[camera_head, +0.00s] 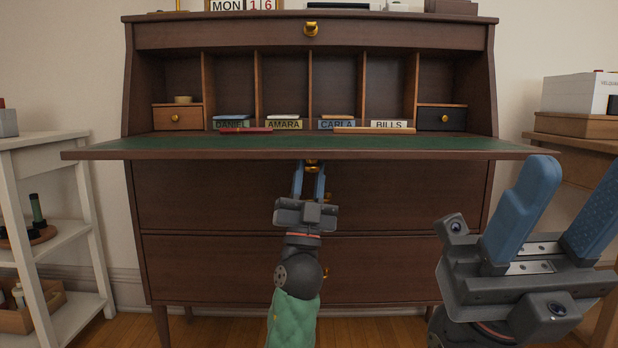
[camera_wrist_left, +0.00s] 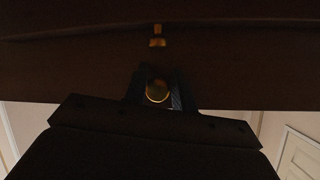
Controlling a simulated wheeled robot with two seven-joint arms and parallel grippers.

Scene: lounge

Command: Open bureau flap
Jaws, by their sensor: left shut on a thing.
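The bureau flap (camera_head: 200,144) is down and lies about level, its green inner face showing above its dark front edge. My left gripper (camera_head: 310,182) is just below the middle of that edge. It is shut on the brass flap knob (camera_wrist_left: 157,91), which shows between the fingers in the left wrist view. In the head view the fingertips and most of the knob are partly hidden under the flap. My right gripper (camera_head: 565,220) is open and empty, close to the camera at the lower right, apart from the bureau (camera_head: 200,190).
Inside the bureau are pigeonholes, labelled folders and two small drawers (camera_head: 178,118). A red pen (camera_head: 246,130) and a thin wooden item (camera_head: 374,130) lie near the folders. A white shelf (camera_head: 60,255) stands at left, a wooden desk (camera_head: 570,143) at right.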

